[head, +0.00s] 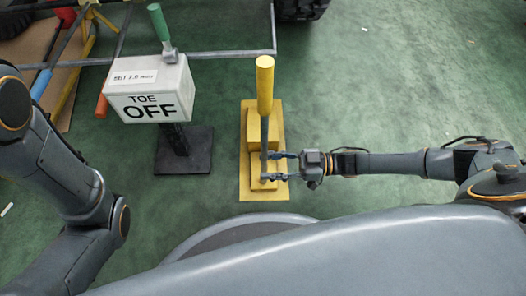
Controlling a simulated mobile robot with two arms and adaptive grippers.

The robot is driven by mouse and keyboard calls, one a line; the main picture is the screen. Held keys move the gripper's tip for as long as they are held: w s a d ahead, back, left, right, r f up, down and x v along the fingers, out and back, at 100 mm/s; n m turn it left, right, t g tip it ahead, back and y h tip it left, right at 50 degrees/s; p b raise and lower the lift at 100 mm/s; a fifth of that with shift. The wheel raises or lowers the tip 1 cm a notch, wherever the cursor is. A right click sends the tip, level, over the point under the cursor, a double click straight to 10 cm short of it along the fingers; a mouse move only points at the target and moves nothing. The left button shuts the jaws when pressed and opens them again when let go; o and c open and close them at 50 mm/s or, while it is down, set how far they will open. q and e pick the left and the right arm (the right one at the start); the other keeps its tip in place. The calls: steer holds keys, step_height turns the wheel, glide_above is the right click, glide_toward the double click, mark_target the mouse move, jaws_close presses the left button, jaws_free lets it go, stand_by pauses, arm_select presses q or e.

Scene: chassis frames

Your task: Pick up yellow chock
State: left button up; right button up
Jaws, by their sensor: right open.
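The yellow chock (246,188) is a stepped yellow block on a flat base, standing on the green floor at the centre of the head view. A dark shaft rises from it to a thick yellow handle (265,85). My right gripper (267,167) reaches in from the right and is open, its fingers over the near part of the chock beside the lower shaft. I cannot tell whether the fingers touch the shaft or the block. My left arm shows at the left edge, but its gripper is out of view.
A white box sign reading "TOE OFF" (150,97) stands on a black base (184,158) left of the chock. A green-handled tool (159,26) is on top of the sign. A grey metal frame (220,53) lies behind. The floor right of the chock's handle is clear.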

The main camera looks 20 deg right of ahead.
steer(key=shift+x, duration=0.9)
jaws_close()
steer(key=shift+r, duration=0.15)
